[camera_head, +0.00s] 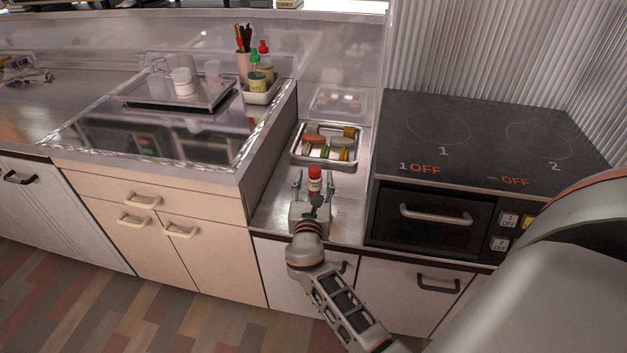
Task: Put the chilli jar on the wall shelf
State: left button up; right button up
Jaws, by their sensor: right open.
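A small jar with a red cap and a pale label (315,180), which looks like the chilli jar, stands upright on the narrow metal counter. My right gripper (314,183) reaches in from the front with one finger on each side of the jar. It is open, and the fingers look apart from the jar. The gripper's body hides the jar's lower part. A pale shelf edge (200,8) runs along the top of the picture and may be the wall shelf; most of it is cut off. My left gripper is out of view.
A metal tray (296,155) with several lying jars is just behind. The black cooktop (450,130) stands to the right. To the left is a raised counter (170,185) with a glass tray (215,105) and a white caddy (262,96) of bottles.

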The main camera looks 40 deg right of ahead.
jog(key=shift+x, duration=1.25)
grip_shut()
